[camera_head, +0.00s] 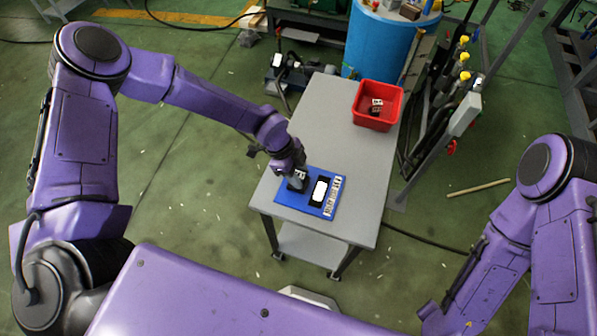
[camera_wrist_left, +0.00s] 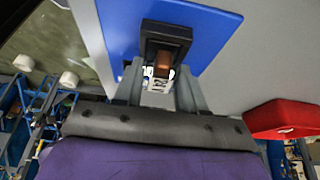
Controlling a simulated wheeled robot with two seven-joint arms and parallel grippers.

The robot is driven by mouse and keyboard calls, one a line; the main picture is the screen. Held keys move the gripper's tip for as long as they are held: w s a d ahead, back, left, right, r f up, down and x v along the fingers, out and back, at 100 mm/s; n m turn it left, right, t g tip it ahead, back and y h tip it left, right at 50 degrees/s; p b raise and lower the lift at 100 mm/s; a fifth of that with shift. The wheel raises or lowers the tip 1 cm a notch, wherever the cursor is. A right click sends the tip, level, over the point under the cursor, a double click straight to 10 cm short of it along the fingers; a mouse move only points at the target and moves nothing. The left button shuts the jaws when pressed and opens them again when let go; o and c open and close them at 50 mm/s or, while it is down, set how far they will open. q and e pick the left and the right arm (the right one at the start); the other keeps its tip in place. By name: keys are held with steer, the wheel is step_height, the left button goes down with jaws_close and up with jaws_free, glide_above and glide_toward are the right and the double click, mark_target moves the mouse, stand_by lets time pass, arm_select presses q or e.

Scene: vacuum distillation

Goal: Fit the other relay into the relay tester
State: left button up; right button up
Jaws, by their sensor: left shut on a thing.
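The relay tester (camera_head: 310,207) is a blue board on the grey table, with a black part with a blank white face (camera_head: 320,191) and a printed strip on its right. My left gripper (camera_head: 294,178) points down over the board's left part. In the left wrist view, my left gripper (camera_wrist_left: 158,80) is shut on a relay (camera_wrist_left: 162,68) with a brownish see-through side and white markings. A black housing (camera_wrist_left: 166,33) on the blue board stands right at the fingertips. I cannot tell how deep the relay sits in it. My right gripper is out of view.
A red bin (camera_head: 377,121) with small black-and-white items stands on the grey table (camera_head: 338,120) at the back right. A blue drum (camera_head: 385,45) and a rack with yellow knobs stand behind the table. The table's middle is clear.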

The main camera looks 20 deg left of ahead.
arm_select(q)
steer(key=o, duration=1.1)
steer(key=b+v, duration=0.2)
steer(key=v, duration=1)
steer(key=shift+r, duration=0.1)
